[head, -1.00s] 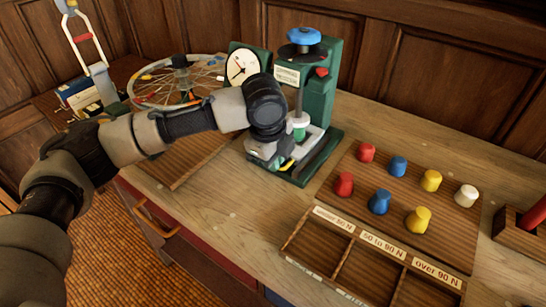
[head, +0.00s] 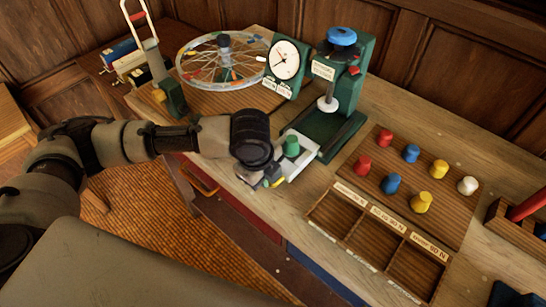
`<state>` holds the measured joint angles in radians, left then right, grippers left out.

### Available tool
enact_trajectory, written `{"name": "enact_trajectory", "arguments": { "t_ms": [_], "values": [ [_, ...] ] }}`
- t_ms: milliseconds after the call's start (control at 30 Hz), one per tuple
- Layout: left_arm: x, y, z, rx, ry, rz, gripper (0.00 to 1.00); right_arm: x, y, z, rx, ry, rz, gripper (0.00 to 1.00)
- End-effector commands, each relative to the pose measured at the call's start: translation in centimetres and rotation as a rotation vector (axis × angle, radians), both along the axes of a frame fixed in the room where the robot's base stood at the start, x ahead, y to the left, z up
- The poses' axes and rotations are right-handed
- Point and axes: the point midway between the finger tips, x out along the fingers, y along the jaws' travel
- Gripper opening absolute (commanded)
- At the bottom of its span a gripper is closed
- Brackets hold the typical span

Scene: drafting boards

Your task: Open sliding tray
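The white sliding tray (head: 301,164) sticks out toward the front from the green press (head: 345,95), with a green plug (head: 291,146) standing on it. The press has a blue knob on top and a grey plunger over its base, now clear of the plug. My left gripper (head: 268,181) is at the tray's front end and appears closed on it; the wrist above partly hides the fingers. My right gripper is out of view.
A round dial (head: 284,59) and a spoked wheel (head: 222,62) stand left of the press. A board with coloured pegs (head: 437,205) and a three-compartment wooden box (head: 372,233) lie to the right. The bench's front edge is just below my gripper.

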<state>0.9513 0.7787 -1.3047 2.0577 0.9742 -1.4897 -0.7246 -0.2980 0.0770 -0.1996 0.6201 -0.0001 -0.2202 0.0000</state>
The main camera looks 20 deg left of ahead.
Motion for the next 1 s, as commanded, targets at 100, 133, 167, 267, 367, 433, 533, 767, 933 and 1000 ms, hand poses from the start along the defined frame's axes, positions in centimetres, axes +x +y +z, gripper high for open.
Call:
{"name": "enact_trajectory", "arguments": {
  "t_ms": [100, 133, 167, 267, 367, 433, 533, 767, 933, 1000],
  "values": [
    [-0.47, 0.21, 0.08, 0.0, 0.0, 0.0, 0.0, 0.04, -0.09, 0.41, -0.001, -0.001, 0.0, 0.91],
    [-0.51, 0.23, 0.05, 0.0, 0.0, 0.0, 0.0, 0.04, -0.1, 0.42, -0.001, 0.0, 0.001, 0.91],
    [-0.53, 0.24, 0.03, 0.0, 0.0, 0.0, 0.0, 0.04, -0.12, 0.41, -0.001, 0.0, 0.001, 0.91],
    [-0.53, 0.25, -0.01, 0.001, -0.001, 0.0, 0.0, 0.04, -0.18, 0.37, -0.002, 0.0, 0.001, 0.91],
    [-0.51, 0.24, -0.02, 0.001, -0.001, 0.0, 0.0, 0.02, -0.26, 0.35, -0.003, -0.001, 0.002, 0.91],
    [-0.5, 0.24, -0.03, 0.001, -0.001, 0.0, 0.0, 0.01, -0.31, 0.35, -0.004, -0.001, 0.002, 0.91],
    [-0.49, 0.23, -0.02, 0.001, -0.001, 0.0, 0.22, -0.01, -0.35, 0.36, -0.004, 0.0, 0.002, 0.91],
    [-0.5, 0.22, -0.02, 0.001, -0.001, 0.0, 0.36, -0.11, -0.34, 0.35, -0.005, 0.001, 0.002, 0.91],
    [-0.5, 0.23, 0.19, 0.0, -0.001, 0.0, 0.36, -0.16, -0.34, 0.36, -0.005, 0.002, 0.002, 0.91],
    [-0.52, 0.25, 0.74, -0.002, -0.004, 0.001, 0.36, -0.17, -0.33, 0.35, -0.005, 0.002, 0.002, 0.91]
  ]
}}
